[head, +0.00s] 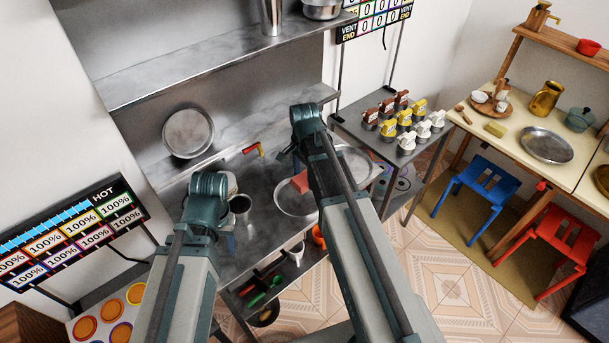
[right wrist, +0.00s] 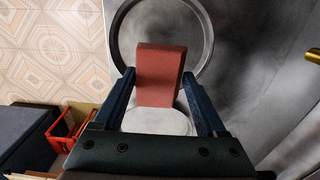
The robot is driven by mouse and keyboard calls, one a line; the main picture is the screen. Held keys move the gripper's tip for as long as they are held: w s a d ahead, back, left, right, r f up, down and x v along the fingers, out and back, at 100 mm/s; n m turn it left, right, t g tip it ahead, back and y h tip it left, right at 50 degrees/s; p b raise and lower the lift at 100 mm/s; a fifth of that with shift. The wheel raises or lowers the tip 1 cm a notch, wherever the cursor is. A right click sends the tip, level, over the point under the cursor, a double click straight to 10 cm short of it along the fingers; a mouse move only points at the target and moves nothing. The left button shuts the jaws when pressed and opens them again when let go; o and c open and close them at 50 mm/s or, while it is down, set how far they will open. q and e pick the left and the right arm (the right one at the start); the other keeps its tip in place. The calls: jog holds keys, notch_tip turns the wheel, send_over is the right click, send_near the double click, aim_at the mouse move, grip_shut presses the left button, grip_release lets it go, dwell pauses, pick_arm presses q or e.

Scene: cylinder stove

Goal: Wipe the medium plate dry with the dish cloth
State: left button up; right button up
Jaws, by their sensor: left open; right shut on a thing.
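My right gripper (right wrist: 159,78) is shut on a red, block-shaped thing, which I take to be the dish cloth (right wrist: 157,72). The cloth also shows in the head view (head: 300,182), in front of a round metal plate (head: 290,204) on the counter. In the right wrist view the cloth overlaps a large round rim (right wrist: 208,45) and a smaller pale disc (right wrist: 158,123); contact cannot be judged. Another round metal plate (head: 188,134) stands against the back panel. I cannot tell which is the medium plate. My left gripper (head: 230,222) is open, partly hidden by its wrist near a dark cup.
A dark metal cup (head: 240,206) stands on the counter left of the plate. A shelf (head: 190,65) hangs above. A side table (head: 365,137) holds several coloured dispensers. A lower shelf carries utensils (head: 262,290).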

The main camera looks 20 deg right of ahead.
jog(key=shift+r, duration=0.15)
notch_tip(320, 180, up, 3)
jog(key=p, duration=0.3)
